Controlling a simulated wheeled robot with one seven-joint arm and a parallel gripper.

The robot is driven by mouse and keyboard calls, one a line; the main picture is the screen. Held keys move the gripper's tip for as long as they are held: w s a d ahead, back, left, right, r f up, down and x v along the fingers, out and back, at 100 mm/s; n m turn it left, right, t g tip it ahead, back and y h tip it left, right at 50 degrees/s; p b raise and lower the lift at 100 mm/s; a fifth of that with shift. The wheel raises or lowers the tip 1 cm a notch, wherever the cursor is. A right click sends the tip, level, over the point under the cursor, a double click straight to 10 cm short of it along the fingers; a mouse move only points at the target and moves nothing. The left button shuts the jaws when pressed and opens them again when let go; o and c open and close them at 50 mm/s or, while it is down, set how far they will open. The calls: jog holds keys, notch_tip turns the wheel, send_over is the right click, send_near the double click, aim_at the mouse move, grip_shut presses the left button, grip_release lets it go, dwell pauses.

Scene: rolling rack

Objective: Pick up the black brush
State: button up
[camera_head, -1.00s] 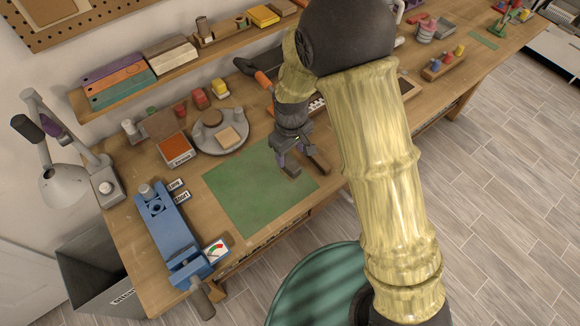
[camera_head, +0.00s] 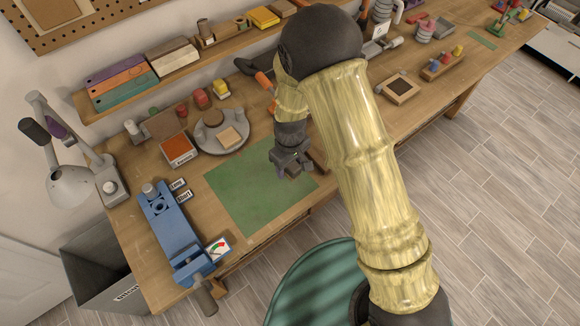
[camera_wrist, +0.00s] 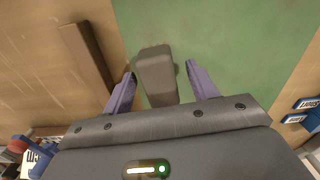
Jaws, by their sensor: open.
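A dark grey, blocky piece (camera_wrist: 157,75), which looks like the black brush, lies at the edge of the green mat (camera_wrist: 220,35) in the wrist view. My gripper (camera_wrist: 160,82) is open, with one purple-grey finger on each side of the piece's near part. Gaps show on both sides, and its far end extends past the fingertips. I cannot tell the height of the fingers over it. In the head view my gripper (camera_head: 292,170) is over the back right part of the mat and mostly hides the piece.
A brown bar (camera_wrist: 87,55) lies close left of the gripper in the wrist view. In the head view, a blue vise-like tool (camera_head: 175,235) stands left of the mat and a round grey tray (camera_head: 222,145) behind it. The mat's front is clear.

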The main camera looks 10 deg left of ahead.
jog(key=c, duration=1.1)
jog(key=shift+c, duration=0.2)
jog(key=shift+r, duration=0.1)
notch_tip(320, 180, up, 10)
jog(key=shift+f+b, duration=0.1)
jog(key=shift+b, duration=1)
jog(key=o, duration=0.4)
jog(key=shift+c, duration=1.2)
